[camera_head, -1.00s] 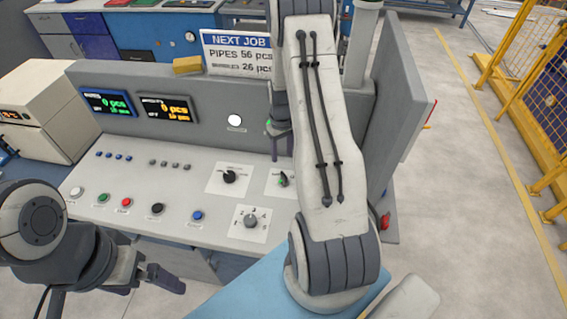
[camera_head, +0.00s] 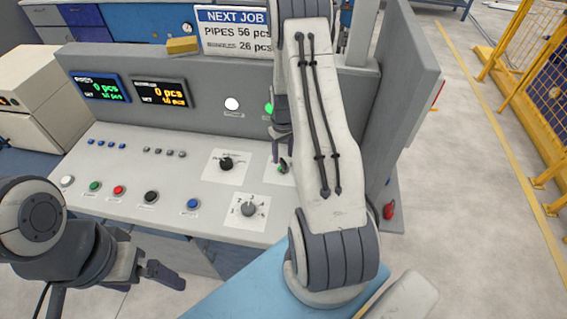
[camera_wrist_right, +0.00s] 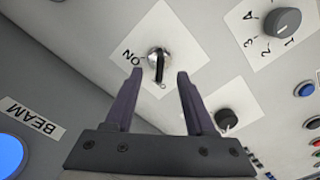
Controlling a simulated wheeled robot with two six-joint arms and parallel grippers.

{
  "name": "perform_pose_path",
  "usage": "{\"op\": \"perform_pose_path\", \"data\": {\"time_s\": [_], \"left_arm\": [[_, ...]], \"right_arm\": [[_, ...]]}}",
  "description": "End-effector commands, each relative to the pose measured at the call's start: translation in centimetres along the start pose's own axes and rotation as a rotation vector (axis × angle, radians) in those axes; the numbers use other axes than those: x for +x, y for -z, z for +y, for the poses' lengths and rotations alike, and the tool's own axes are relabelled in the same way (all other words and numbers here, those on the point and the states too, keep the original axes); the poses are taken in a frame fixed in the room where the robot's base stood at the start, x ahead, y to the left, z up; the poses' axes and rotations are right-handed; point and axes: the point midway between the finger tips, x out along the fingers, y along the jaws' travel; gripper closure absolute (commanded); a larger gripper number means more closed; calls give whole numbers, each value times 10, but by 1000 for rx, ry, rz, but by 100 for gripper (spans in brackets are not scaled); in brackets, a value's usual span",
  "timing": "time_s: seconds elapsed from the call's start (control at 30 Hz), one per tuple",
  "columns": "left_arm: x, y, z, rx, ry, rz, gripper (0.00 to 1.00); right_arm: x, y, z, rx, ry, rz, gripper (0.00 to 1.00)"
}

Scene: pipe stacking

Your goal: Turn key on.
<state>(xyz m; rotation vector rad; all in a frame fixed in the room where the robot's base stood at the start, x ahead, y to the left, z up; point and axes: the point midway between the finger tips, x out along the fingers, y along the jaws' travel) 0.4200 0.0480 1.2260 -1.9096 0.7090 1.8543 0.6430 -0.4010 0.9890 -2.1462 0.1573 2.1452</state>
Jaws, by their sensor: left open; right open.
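The key switch (camera_wrist_right: 158,58) shows in the right wrist view as a round silver lock with a dark key on a white plate. The key's long side runs roughly up and down in that view, its lower end toward a small partly hidden mark. An ON label (camera_wrist_right: 131,57) is to its left. My right gripper (camera_wrist_right: 159,74) is open, its fingertips on either side of the key with gaps showing. In the head view the key switch (camera_head: 283,167) is partly hidden by my right arm, and the right gripper (camera_head: 280,148) is just above it. My left gripper (camera_head: 165,275) is open and empty, in front of the console.
The console (camera_head: 120,175) carries a black selector knob (camera_head: 226,163), a numbered dial (camera_head: 249,209) and several push buttons. Its upright back panel has two displays (camera_head: 160,93) and a white lamp (camera_head: 232,104). A thick side panel (camera_head: 405,90) stands at the right.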

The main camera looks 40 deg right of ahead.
Motion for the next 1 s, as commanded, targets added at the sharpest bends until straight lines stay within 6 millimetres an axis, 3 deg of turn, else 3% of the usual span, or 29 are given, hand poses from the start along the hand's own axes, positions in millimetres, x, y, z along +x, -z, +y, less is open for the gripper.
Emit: {"op": "perform_pose_path", "data": {"time_s": [0.33, 1.0], "left_arm": [[2, 0, 0, 0, 0, 0, 0], [33, -2, -2, 0, 0, 0, 0]], "right_arm": [[3, 0, 0, 1, 0, -1, 45], [43, 0, 0, 0, 0, -1, 45]]}}
